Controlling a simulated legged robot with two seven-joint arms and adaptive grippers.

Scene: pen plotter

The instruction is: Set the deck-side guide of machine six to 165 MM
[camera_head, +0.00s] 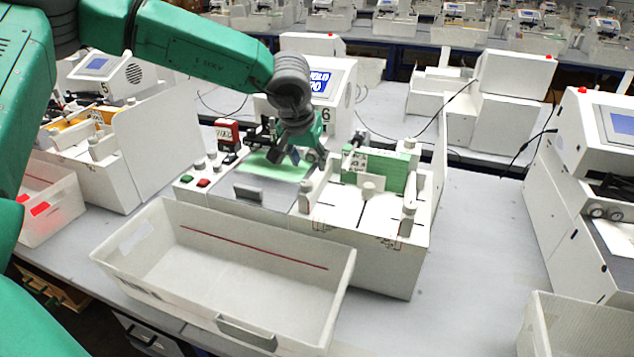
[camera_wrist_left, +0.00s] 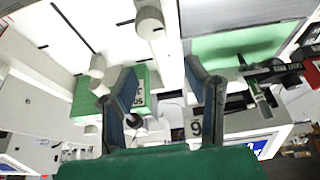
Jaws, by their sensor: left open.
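Another knob (camera_head: 369,190) stands before the green stack (camera_head: 385,172).
A white open bin (camera_head: 250,262) stands in front of the machine. Green and red buttons (camera_head: 203,183) and a red-topped stamp (camera_head: 228,132) are left of the plate. Similar machines (camera_head: 590,200) stand either side. Bare table (camera_head: 480,250) lies right of the tray.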

